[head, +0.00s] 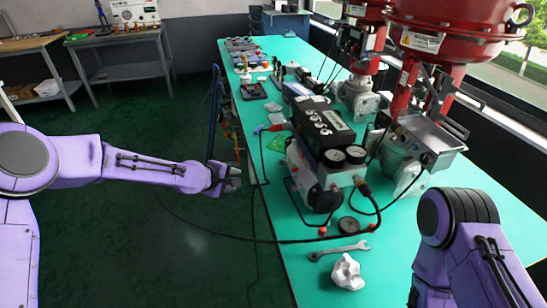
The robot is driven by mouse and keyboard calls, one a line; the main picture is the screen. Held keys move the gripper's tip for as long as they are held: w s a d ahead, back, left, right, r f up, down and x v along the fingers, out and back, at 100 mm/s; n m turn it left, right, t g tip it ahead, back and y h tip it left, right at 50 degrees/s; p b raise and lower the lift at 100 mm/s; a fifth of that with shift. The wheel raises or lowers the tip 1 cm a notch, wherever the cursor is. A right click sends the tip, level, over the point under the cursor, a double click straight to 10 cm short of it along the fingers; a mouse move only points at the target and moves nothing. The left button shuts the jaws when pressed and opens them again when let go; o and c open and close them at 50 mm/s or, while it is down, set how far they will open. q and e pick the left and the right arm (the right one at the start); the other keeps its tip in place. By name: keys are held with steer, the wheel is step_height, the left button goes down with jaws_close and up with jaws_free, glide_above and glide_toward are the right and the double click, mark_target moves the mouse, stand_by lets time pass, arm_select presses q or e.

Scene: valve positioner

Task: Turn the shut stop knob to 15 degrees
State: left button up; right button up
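The valve positioner (323,128) is a black box with a row of several small round knobs on its upper face, standing on the teal bench. The knobs' labels and angles are too small to read, so I cannot tell which is the shut stop knob. Two round gauges (345,156) sit at its near end. My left gripper (234,179) is left of the positioner, beside the bench edge and well apart from the knobs. Its fingers look parted with nothing between them. My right arm enters at the lower right; its gripper is out of view.
A wrench (339,250), a crumpled white cloth (347,272) and a dark round disc (349,225) lie on the near bench (300,287). Hoses and cables loop around the positioner's near side. Red valve actuators (455,30) stand behind it. The green floor at left is mostly clear.

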arm_select(q)
step_height(320, 180, up, 3)
steer(key=w+m+t+h, duration=0.1)
steer(key=t+h, duration=0.1)
steer(key=n+g+h, duration=0.1)
steer(key=n+h, duration=0.1)
steer(key=h, duration=0.4)
glide_toward(281, 163)
steer(key=x, duration=0.8)
steer(key=shift+w+p, duration=0.2)
steer(key=shift+p, duration=0.15)
jaws_close()
